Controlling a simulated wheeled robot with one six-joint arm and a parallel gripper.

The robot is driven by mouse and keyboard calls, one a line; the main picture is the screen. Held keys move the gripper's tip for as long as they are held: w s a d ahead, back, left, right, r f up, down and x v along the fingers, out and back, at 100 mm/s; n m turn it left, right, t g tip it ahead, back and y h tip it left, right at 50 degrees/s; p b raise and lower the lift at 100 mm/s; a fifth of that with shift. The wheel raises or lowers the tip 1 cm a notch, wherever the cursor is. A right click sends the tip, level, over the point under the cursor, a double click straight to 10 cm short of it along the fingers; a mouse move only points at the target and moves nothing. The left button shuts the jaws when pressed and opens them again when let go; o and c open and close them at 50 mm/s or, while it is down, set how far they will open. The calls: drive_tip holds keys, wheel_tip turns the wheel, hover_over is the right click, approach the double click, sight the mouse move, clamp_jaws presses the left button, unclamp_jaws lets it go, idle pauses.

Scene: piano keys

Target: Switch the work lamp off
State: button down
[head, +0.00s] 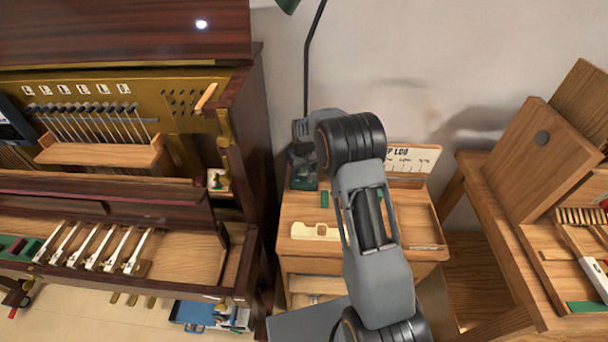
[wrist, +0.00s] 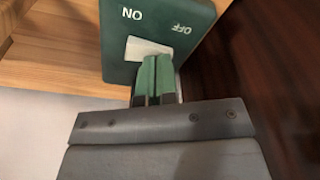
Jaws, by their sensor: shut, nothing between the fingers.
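The work lamp's green switch plate (wrist: 120,45) fills the upper middle of the wrist view, marked ON at left and OFF at right. Its white rocker (wrist: 148,47) shows in part. My gripper (wrist: 155,62) is shut and empty, its green fingertips at the rocker's OFF side and hiding that part. I cannot tell whether they touch or press it. In the head view the lamp has a thin black stem (head: 309,60), a green shade (head: 287,5) cut off by the top edge, and a dark base (head: 304,177) on the small wooden stand, partly behind my arm.
The wooden stand (head: 292,214) holds a pale cut-out piece (head: 315,231) and an upright log card (head: 414,158). A dark upright piano (head: 120,30) stands close on the left. A wooden bench (head: 490,185) with a raised board stands on the right.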

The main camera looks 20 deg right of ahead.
drive_tip(key=shift+r+p, duration=1.95)
drive_tip(key=shift+r, duration=1.55)
drive_tip(key=shift+s+f, duration=0.25)
drive_tip(key=shift+m+g, duration=0.5)
drive_tip(key=shift+g, duration=0.2)
drive_tip(key=s, duration=0.2)
drive_tip(key=s+f, duration=0.1)
drive_tip(key=s, duration=0.1)
drive_tip(key=shift+s, duration=0.15)
drive_tip(key=s+r+t, duration=0.2)
drive_tip(key=s+r, duration=0.7)
drive_tip(key=s, duration=0.4)
drive_tip(key=s+r+m+t, duration=0.1)
drive_tip(key=s+r+t, duration=0.1)
drive_tip(key=s+r, duration=0.7)
drive_tip(key=s, duration=0.4)
drive_tip(key=shift+r, duration=0.2)
